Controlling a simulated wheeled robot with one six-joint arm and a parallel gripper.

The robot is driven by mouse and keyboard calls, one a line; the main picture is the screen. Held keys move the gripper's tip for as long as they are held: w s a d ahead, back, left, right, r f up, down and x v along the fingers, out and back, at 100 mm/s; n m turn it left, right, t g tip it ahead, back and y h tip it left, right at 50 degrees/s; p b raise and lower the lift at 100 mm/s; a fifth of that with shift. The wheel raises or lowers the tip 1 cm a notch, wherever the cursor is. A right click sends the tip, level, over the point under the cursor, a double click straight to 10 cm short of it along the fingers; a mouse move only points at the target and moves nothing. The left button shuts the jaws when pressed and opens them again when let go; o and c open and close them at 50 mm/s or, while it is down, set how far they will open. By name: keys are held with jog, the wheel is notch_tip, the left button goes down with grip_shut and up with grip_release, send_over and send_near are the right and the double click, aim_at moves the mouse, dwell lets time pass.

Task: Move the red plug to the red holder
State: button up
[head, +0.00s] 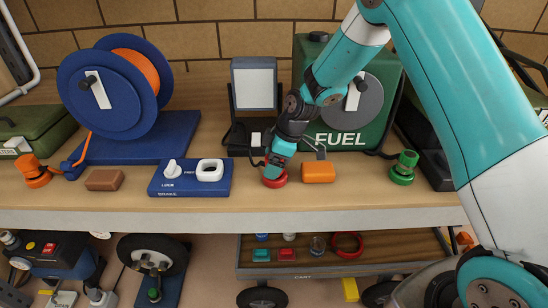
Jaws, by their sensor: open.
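A round red piece (275,179), which looks like the red plug, sits on the wooden bench near its front edge. My gripper (277,168) points down right over it and hides its upper part. The jaws are open; whether they are around the piece or just above it I cannot tell. On the cart below the bench are a red ring (347,236) and a small red block (287,254). I cannot tell which of them, if either, is the red holder.
An orange block (319,172) lies close to the right of my gripper, and a blue switch panel (190,178) to the left. A green plug (403,168) and an orange plug (34,172) stand farther out. A green fuel can (340,132) and a framed screen (254,84) stand behind.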

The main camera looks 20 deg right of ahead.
jog(key=b+v, duration=0.4)
jog(key=v, duration=1.3)
jog(key=s+a+r+m, duration=0.1)
jog(key=s+a+m, duration=0.2)
jog(key=s, duration=1.1)
jog(key=s+a+m+g, duration=0.1)
jog(key=s+a+m, duration=0.2)
jog(key=s+a, duration=0.4)
jog(key=s, duration=0.8)
jog(key=shift+r+m+g, duration=0.3)
jog(key=shift+r+m, duration=0.1)
jog(key=shift+w, duration=0.1)
